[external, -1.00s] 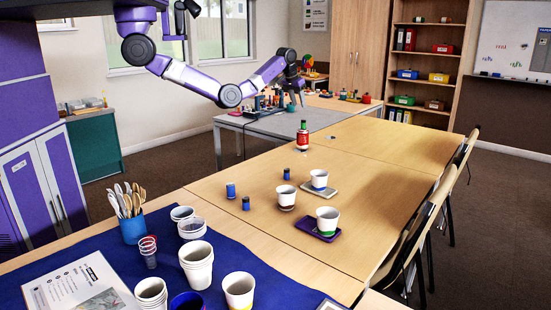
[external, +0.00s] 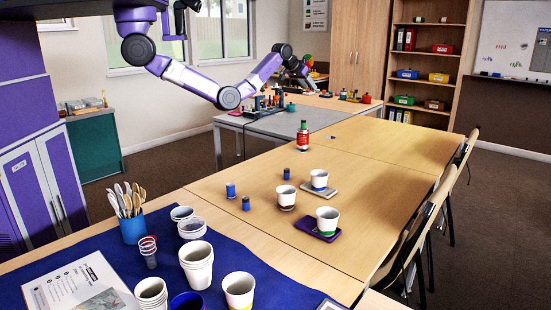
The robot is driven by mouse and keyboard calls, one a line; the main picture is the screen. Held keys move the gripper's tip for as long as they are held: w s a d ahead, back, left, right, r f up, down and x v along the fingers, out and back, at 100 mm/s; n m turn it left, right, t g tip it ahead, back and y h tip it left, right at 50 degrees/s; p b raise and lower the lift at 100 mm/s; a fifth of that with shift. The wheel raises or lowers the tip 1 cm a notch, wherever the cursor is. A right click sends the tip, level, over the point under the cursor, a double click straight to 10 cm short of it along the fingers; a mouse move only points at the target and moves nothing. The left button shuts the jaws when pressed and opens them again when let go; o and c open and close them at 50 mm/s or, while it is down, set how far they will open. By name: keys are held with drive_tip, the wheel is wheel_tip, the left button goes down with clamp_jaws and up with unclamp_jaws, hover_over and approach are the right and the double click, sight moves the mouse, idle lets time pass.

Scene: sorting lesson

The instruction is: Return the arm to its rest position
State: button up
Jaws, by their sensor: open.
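My arm reaches in from the top left, over the far grey table (external: 300,121). My gripper (external: 312,86) is at the arm's far end, above the back of that table, near the wooden cabinet. It is small and partly blurred against the things behind it. Its jaws are open and I see nothing held in it.
Colourful pieces (external: 268,101) stand on the grey table below my forearm. Shelves (external: 427,62) stand behind.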

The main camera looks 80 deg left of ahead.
drive_tip(key=s+d+f+m+t, duration=0.3)
drive_tip(key=s+d+f+t, duration=0.25)
drive_tip(key=s+d, duration=0.3)
drive_tip(key=s+d+f+m+t, duration=0.2)
drive_tip(key=s+d+f+t, duration=0.2)
drive_tip(key=s+d+f, duration=0.35)
drive_tip(key=s+d+m+h, duration=0.1)
drive_tip(key=s+d, duration=0.4)
drive_tip(key=s, duration=0.7)
drive_tip(key=s+d+f+m+g+h, duration=0.1)
drive_tip(key=s+d, duration=0.5)
drive_tip(key=s, duration=0.7)
drive_tip(key=s+d+g+h, duration=0.1)
drive_tip(key=s+d+h, duration=0.2)
drive_tip(key=s, duration=1)
drive_tip(key=d, duration=0.3)
drive_tip(key=shift+s+f+m, duration=0.15)
drive_tip(key=shift+f+m, duration=0.1)
drive_tip(key=shift+m, duration=0.15)
